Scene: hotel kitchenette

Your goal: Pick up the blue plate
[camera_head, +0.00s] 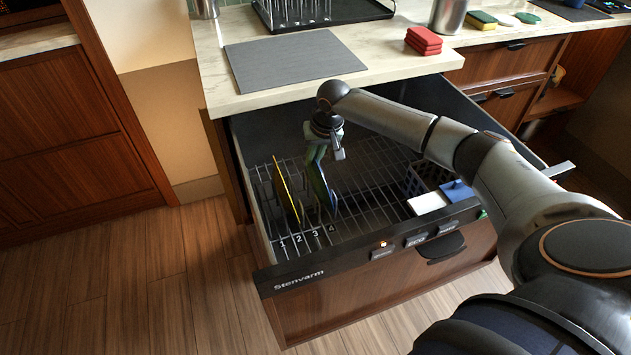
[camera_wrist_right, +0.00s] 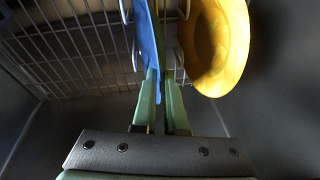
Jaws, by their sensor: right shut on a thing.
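The blue plate (camera_head: 321,188) stands on edge in the rack of the open dishwasher drawer, near the slot numbers 3 and 4. My right gripper (camera_head: 316,157) reaches down onto its upper edge. In the right wrist view the blue plate (camera_wrist_right: 150,40) runs down between the green fingers of the right gripper (camera_wrist_right: 163,95), which are shut on its rim. The plate appears upright and still within the rack. My left gripper is not in view.
A yellow plate (camera_head: 285,189) stands in the rack just left of the blue one. The drawer's rack (camera_head: 370,185) has bare wires to the right, then a basket (camera_head: 425,178) and a white block (camera_head: 427,203). The counter (camera_head: 215,75) overhangs the drawer's back, with red sponges (camera_head: 423,40) on it.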

